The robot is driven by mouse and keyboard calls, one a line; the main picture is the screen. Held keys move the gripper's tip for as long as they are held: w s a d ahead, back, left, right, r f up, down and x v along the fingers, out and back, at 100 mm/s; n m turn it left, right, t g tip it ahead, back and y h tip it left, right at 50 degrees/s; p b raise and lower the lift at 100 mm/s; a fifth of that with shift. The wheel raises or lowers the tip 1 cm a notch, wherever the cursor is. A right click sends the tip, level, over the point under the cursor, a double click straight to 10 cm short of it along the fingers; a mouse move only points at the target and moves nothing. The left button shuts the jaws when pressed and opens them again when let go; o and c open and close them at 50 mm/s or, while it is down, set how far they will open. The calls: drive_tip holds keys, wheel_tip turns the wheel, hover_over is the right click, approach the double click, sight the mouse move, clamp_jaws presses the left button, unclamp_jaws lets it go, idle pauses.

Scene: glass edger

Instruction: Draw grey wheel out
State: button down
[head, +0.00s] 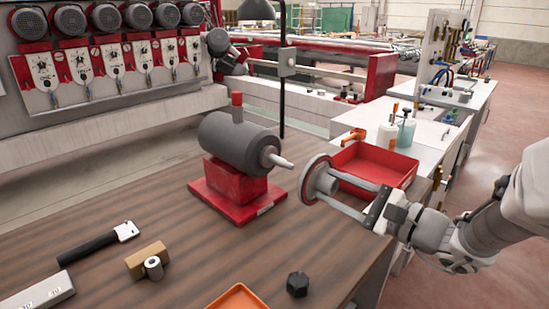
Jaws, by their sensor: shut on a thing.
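The grey wheel (311,176) is at the middle right of the head view, upright and seen nearly edge-on. My gripper (325,187) reaches in from the right, its two long fingers shut on the wheel's hub. The grey motor (234,139) stands on a red base (238,191) on the wooden bench. Its pale tapered spindle (279,161) points right toward the wheel. A small gap shows between the spindle tip and the wheel's rim, so the wheel looks clear of the spindle; the depth between them is hard to judge.
A red tray (372,166) stands behind my gripper, near bottles (406,131). On the bench (190,240) lie a black hex nut (297,284), an orange tray (239,298), a wooden block with a metal roller (152,267) and a black-handled tool (97,243). The glass edger (110,60) is behind.

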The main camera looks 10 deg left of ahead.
drive_tip(key=v, duration=0.7)
drive_tip(key=shift+d, duration=0.1)
idle(0.4)
